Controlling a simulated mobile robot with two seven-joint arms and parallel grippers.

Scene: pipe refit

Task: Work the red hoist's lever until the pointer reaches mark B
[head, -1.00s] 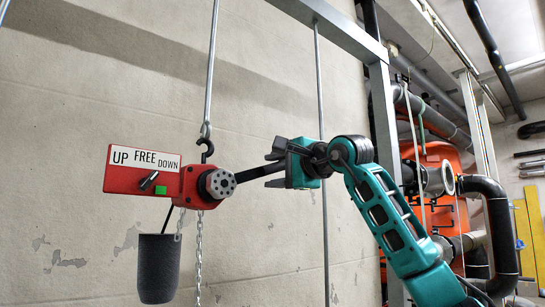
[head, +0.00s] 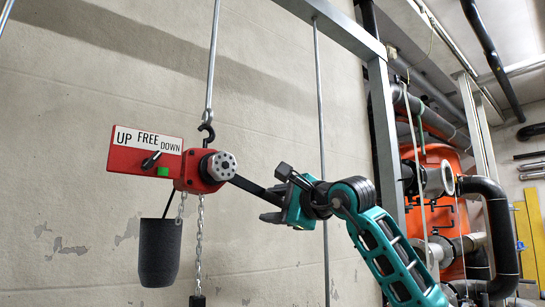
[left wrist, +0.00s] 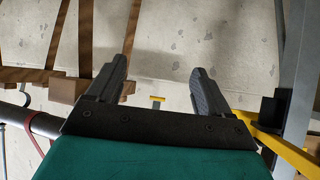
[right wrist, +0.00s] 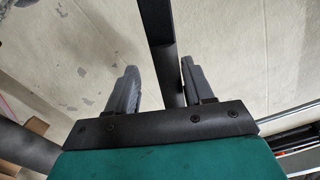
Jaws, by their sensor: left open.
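The red hoist (head: 145,158) hangs from a dark hook on a rod. Its plate reads UP, FREE, DOWN, with a black selector knob and a green square below. The black lever (head: 251,187) slopes down to the right from the hub (head: 221,166). My right gripper (head: 282,196) is at the lever's outer end. In the right wrist view its fingers (right wrist: 157,88) stand apart, with the lever (right wrist: 158,30) between them, close to the right finger. My left gripper (left wrist: 154,87) is open and empty, away from the hoist. I cannot see the pointer or mark B.
A dark grey cylinder (head: 159,252) hangs below the hoist, beside a loose chain (head: 200,240). A thin vertical rod (head: 322,110) and a steel frame post (head: 383,150) stand near my right arm. Pipes and an orange tank (head: 443,200) are at the right.

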